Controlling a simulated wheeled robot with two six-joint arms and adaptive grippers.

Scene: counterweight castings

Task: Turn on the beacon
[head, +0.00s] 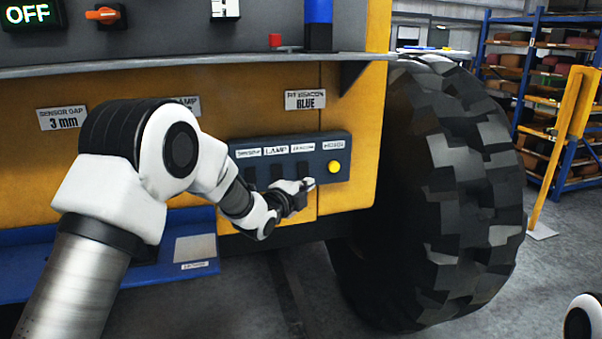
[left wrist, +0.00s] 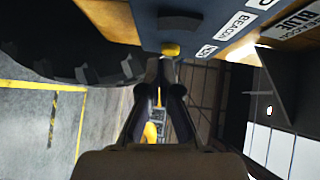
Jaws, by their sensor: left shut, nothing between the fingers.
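A dark switch panel (head: 342,145) on the yellow machine side carries a row of dark switches and a round yellow button (head: 334,167). The label above the third switch seems to read BEACON; in the left wrist view a BEACON label (left wrist: 238,25) lies beside a dark switch (left wrist: 182,22). My left gripper (head: 308,184) is shut and empty, close in front of the panel, just below and left of the yellow button. In the left wrist view its tips (left wrist: 163,62) point near the button (left wrist: 171,49); contact is unclear. A blue beacon (head: 318,12) stands on the ledge above.
A grey ledge (head: 200,65) runs above the panel, with a red button (head: 275,40) and an OFF display (head: 30,14). A big tyre (head: 440,190) stands right of the panel. A blue tray (head: 150,285) juts out lower left. Shelving (head: 530,90) stands behind.

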